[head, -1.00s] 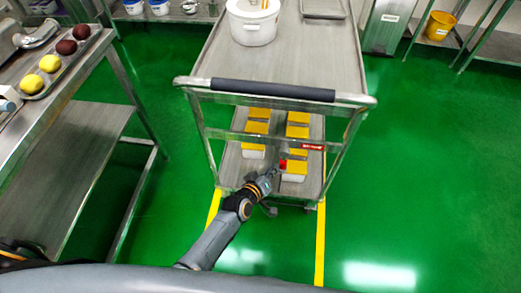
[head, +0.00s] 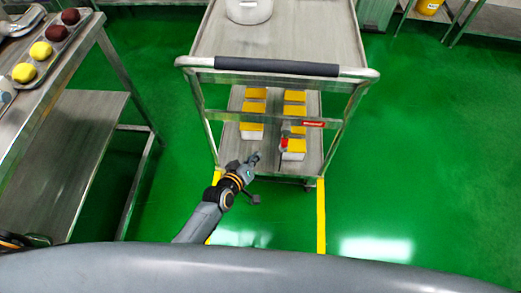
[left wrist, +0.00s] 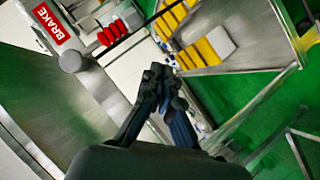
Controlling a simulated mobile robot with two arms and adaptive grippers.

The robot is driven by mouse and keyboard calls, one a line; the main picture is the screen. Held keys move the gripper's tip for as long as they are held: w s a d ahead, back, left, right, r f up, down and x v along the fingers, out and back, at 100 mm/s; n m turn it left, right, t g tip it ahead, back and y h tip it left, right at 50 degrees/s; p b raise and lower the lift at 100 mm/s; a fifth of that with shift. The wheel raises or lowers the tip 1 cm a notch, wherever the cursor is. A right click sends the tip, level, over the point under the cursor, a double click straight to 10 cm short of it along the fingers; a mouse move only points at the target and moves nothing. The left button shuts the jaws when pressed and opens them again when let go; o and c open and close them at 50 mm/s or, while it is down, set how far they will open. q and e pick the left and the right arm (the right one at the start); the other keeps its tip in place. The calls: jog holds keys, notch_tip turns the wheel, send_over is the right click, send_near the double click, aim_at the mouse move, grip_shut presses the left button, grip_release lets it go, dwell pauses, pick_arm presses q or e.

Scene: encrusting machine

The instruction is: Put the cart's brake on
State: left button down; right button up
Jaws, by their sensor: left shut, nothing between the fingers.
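The steel cart (head: 278,52) stands ahead, its dark-gripped push handle (head: 275,67) towards me. A red label (head: 313,124) is on its lower crossbar; it reads BRAKE in the left wrist view (left wrist: 50,22). The red brake grip (head: 285,143) hangs below and left of the label; it shows as a ribbed red knob in the left wrist view (left wrist: 112,33). My left gripper (head: 254,158) is shut and empty, left of and below the red grip, apart from it. Its closed fingertips (left wrist: 160,74) point towards the cart. My right gripper is not in view.
White boxes with yellow lids (head: 294,109) stand on the cart's lower shelf, and a white pot (head: 249,10) on its top. A steel table (head: 64,60) with a tray of balls is at left. Yellow floor lines (head: 321,215) run towards me. Green floor is clear at right.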

pick_arm(q)
jog(key=s+a, duration=0.3)
jog(key=s, duration=0.2)
jog(key=shift+a, duration=0.15)
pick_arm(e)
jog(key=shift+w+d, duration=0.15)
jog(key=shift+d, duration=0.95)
pick_arm(q)
jog(key=shift+s, duration=0.1)
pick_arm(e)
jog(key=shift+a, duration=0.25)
